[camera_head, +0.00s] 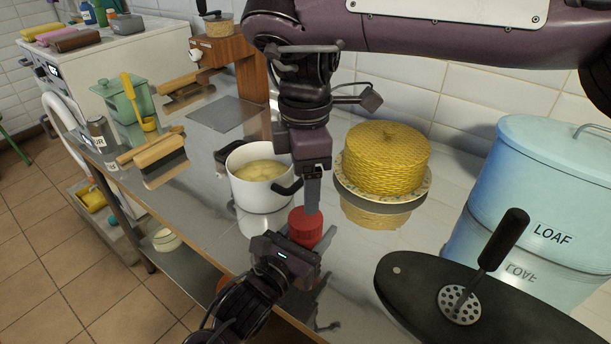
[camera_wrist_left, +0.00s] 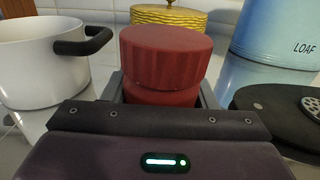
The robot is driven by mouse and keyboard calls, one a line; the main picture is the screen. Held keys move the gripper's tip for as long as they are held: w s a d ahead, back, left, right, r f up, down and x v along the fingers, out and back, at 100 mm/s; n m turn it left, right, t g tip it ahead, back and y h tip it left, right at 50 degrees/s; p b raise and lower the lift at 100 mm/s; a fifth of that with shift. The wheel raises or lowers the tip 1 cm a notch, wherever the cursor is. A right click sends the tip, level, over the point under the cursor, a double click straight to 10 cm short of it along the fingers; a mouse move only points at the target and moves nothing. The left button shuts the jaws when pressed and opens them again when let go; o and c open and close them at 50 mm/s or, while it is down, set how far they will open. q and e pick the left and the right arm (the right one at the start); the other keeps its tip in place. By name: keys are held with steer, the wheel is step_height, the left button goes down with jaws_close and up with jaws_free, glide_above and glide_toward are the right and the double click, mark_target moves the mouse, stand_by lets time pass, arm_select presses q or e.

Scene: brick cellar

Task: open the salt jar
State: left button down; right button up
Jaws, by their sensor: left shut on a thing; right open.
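A red jar with a wide ridged red lid (camera_head: 306,226) stands over the steel counter near its front edge. I see no label on it. In the left wrist view the lid (camera_wrist_left: 166,42) sits on the red body (camera_wrist_left: 160,80), which is between my left fingers. My left gripper (camera_head: 298,250) is shut on the jar body from the front. My right gripper (camera_head: 312,208) points down above the lid in the head view, open. In the left wrist view no right finger shows at the lid, so the two seem apart.
A white pot (camera_head: 255,200) stands left of the jar, a yellow woven box (camera_head: 386,158) on a plate behind it. A black board (camera_head: 440,300) with a masher (camera_head: 500,245) and a blue loaf bin (camera_head: 540,180) are at right. A small labelled canister (camera_head: 98,132) is far left.

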mark_target(306, 217)
steer(key=m, duration=0.4)
steer(key=shift+m, duration=0.3)
steer(key=m, duration=0.4)
steer(key=shift+m, duration=0.4)
steer(key=shift+f, duration=0.6)
step_height(306, 217, down, 7)
steer(key=shift+r, duration=0.1)
